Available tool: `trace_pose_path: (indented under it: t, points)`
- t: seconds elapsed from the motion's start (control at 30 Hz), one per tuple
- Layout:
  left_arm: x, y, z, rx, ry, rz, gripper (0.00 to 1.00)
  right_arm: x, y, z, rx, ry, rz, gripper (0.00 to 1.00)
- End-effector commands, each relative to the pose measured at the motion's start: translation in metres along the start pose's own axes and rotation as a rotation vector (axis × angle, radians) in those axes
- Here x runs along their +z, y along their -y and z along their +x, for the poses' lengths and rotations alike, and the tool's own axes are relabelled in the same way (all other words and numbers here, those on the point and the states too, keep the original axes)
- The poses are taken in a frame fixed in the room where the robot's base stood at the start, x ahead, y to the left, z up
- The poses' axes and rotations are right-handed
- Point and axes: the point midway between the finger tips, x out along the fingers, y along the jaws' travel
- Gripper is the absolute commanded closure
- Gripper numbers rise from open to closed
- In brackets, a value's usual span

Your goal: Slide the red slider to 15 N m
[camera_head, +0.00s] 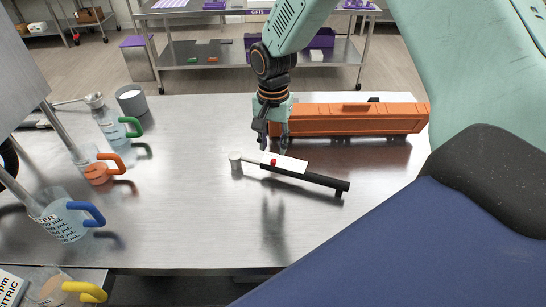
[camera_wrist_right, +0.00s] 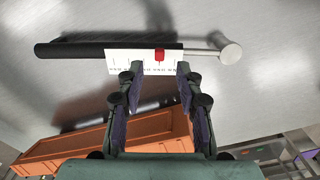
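A torque wrench with a black handle (camera_head: 325,181), a white scale plate (camera_head: 291,165) and a round pale head (camera_head: 235,158) lies on the metal table. The red slider (camera_head: 274,162) is on the scale, near its head end. The slider also shows in the right wrist view (camera_wrist_right: 159,54); the scale markings are too small to read. My right gripper (camera_head: 272,148) is open and empty, fingers pointing down close to the slider. In the wrist view its fingertips (camera_wrist_right: 160,69) stand apart, one to each side of the slider. My left gripper is out of view.
An orange toolbox (camera_head: 355,120) stands just behind the wrench. Measuring jugs with green (camera_head: 133,127), orange (camera_head: 112,162), blue (camera_head: 90,211) and yellow (camera_head: 86,291) handles stand at the left. The table (camera_head: 190,220) in front of the wrench is clear.

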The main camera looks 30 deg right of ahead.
Motion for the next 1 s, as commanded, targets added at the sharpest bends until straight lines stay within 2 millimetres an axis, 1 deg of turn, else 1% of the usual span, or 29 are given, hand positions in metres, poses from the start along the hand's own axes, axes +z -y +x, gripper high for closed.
trace_pose_path:
  t: [0.03, 0.1, 0.3, 0.47, 0.7, 1.0]
  points:
    - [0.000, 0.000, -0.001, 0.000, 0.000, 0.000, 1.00, 0.001, -0.001, 0.009, 0.003, 0.002, 0.000, 0.64]
    - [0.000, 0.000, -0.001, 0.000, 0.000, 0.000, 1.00, 0.001, -0.001, 0.020, 0.003, 0.002, 0.000, 0.64]
    - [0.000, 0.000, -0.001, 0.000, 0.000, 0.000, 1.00, 0.000, 0.000, 0.043, 0.001, 0.000, -0.001, 0.64]
    - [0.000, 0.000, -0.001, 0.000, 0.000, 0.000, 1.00, 0.000, 0.000, 0.050, 0.000, -0.001, 0.000, 0.64]
    - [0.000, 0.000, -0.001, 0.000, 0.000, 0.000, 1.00, 0.000, 0.000, 0.050, -0.001, -0.001, 0.000, 0.65]
    - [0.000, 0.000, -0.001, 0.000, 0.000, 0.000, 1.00, 0.000, 0.000, 0.050, -0.001, -0.001, 0.000, 0.90]
